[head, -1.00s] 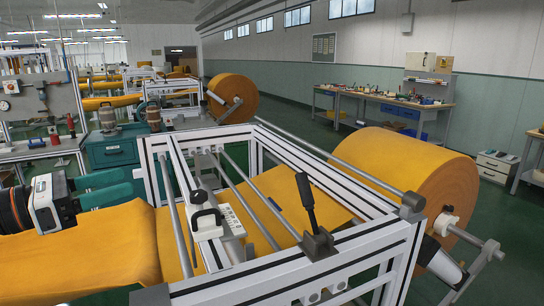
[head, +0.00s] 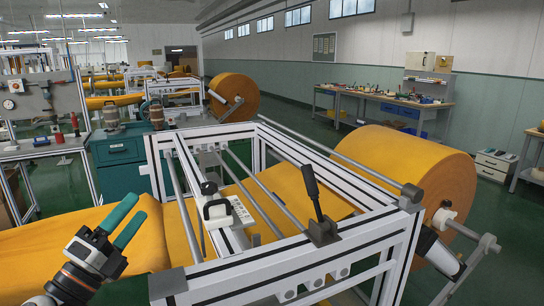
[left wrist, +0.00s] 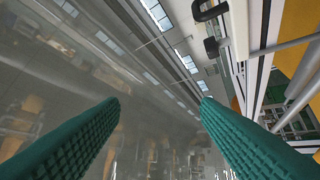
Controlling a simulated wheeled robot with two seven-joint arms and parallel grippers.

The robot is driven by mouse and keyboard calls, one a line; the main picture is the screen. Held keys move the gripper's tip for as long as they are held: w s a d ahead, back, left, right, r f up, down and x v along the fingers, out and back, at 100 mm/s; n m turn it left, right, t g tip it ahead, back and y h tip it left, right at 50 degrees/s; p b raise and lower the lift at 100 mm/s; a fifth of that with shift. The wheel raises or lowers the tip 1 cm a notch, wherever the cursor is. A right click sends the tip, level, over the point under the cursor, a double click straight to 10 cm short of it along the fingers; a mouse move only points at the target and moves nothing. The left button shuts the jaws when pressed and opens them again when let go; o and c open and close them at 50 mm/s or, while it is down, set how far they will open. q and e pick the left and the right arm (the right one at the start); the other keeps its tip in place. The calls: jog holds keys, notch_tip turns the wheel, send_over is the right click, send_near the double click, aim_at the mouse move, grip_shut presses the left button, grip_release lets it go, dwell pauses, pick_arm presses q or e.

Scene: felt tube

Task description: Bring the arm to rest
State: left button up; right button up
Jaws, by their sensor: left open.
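My left gripper (head: 126,222) is in the lower left of the head view, over the orange felt (head: 85,240). Its two green fingers are apart and point up and to the right, with nothing between them. In the left wrist view the fingers (left wrist: 160,112) stand wide apart with empty space between. The gripper is left of the aluminium frame (head: 280,245) and apart from it. My right gripper is not in view.
The frame carries a black lever (head: 311,190) and a black-handled clamp (head: 214,208). A large orange felt roll (head: 400,175) stands at the right. A teal cabinet (head: 119,165) stands behind the gripper. Workbenches (head: 385,100) line the far wall.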

pick_arm(q)
jog(key=s+a+f+n+g+y, duration=0.1)
jog(key=s+f+n+g+y, duration=0.2)
jog(key=f+n+y, duration=0.55)
jog(key=s+a+f+n+g+y, duration=0.2)
jog(key=s+f+n+g+y, duration=0.15)
jog(key=f+n, duration=0.95)
jog(key=s+d+f+n+g+h, duration=0.1)
jog(key=s+d+f+g, duration=0.25)
jog(key=s+f, duration=0.3)
jog(key=s+d+f+n+g+h, duration=0.1)
jog(key=s+d+f+n+g, duration=0.1)
jog(key=s+f+g, duration=0.4)
jog(key=s+d+f+n+g, duration=0.1)
jog(key=s+d+f, duration=0.1)
jog(key=s+f, duration=0.45)
notch_tip(320, 180, down, 26)
jog(key=s+g+b, duration=0.2)
jog(key=s+a+f+b, duration=0.1)
jog(key=s+a+f, duration=0.2)
jog(key=s+f, duration=1.3)
jog(key=shift+s+f+g, duration=0.35)
jog(key=shift+f+g, duration=0.05)
jog(key=shift+f, duration=0.05)
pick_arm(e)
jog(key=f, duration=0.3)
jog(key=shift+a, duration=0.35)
